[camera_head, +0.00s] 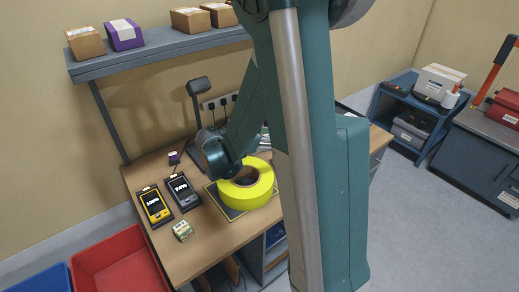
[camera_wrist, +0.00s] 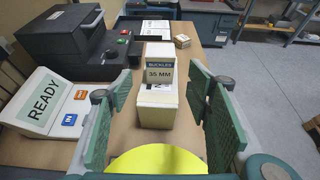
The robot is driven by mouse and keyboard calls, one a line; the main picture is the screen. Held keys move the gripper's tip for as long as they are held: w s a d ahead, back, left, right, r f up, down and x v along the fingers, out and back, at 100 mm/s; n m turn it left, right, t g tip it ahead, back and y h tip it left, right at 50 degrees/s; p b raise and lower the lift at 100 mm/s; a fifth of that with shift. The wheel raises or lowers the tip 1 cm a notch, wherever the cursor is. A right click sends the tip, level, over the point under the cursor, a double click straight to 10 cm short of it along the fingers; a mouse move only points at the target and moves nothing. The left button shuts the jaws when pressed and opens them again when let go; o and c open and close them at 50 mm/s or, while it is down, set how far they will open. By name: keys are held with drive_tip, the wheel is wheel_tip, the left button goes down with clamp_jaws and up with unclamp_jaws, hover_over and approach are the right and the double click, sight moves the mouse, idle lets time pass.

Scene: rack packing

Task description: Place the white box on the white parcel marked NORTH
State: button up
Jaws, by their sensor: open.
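In the wrist view, a pale box labelled BUCKLES 35 MM (camera_wrist: 160,62) sits at the top of a white parcel (camera_wrist: 157,109). It seems to rest on the parcel, and its label face is towards me. A letter like N shows on the parcel beside the box; the rest of the marking is hidden. My gripper (camera_wrist: 161,82) is open, its two green pads apart, with clear gaps on both sides of the box. In the head view my arm hides the box, the parcel and the gripper.
A yellow tape roll (camera_head: 246,186) stands on the bench, close below my gripper in the wrist view. A dark machine (camera_wrist: 75,50) and a READY device (camera_wrist: 42,102) stand at the left. Phone-like devices (camera_head: 183,192) lie on the bench. A small carton (camera_wrist: 182,41) stands farther back.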

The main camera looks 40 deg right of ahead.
drive_tip(key=shift+a+r, duration=0.1)
drive_tip(key=s+a+r+m+t+y, duration=0.2)
drive_tip(key=s+a+m+y, duration=0.2)
drive_tip(key=a, duration=0.7)
drive_tip(key=s+a+r+m+t+y, duration=0.2)
drive_tip(key=s+a+m+y, duration=0.3)
drive_tip(key=a, duration=0.6)
drive_tip(key=s+a+r+m+t+y, duration=0.3)
drive_tip(key=s+a+m+y, duration=0.1)
drive_tip(key=s+a+m, duration=0.3)
drive_tip(key=a+m, duration=0.2)
drive_tip(key=a, duration=0.2)
drive_tip(key=shift+s+a+r, duration=0.3)
drive_tip(key=shift+s+r, duration=0.1)
